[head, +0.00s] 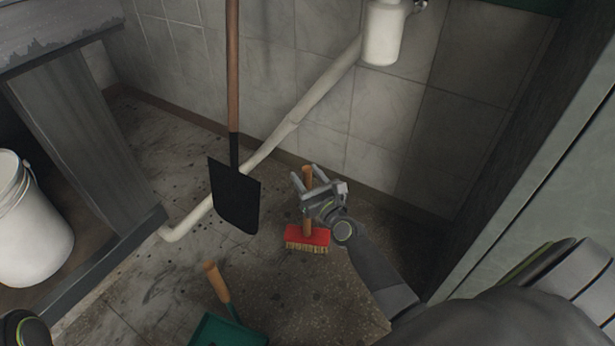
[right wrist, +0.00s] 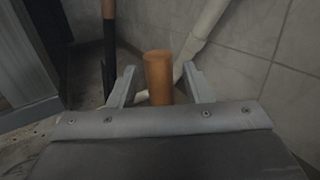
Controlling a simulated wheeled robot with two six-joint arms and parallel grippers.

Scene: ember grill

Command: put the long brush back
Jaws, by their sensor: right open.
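The brush has a red head (head: 307,237) with pale bristles down at the floor. Its wooden handle (head: 307,177) rises roughly upright from the head. My right gripper (head: 306,186) is open around the upper part of the handle. In the right wrist view the handle (right wrist: 158,78) stands between the two spread fingers, with a gap visible on each side. Part of the handle is hidden behind my gripper in the head view. My left gripper is not in view.
A black shovel (head: 234,194) with a long wooden handle stands left of the brush. A pale pipe (head: 318,97) slants along the tiled wall. A green dustpan (head: 228,331) lies in front. A white bucket (head: 30,225) stands far left, a cabinet (head: 535,170) right.

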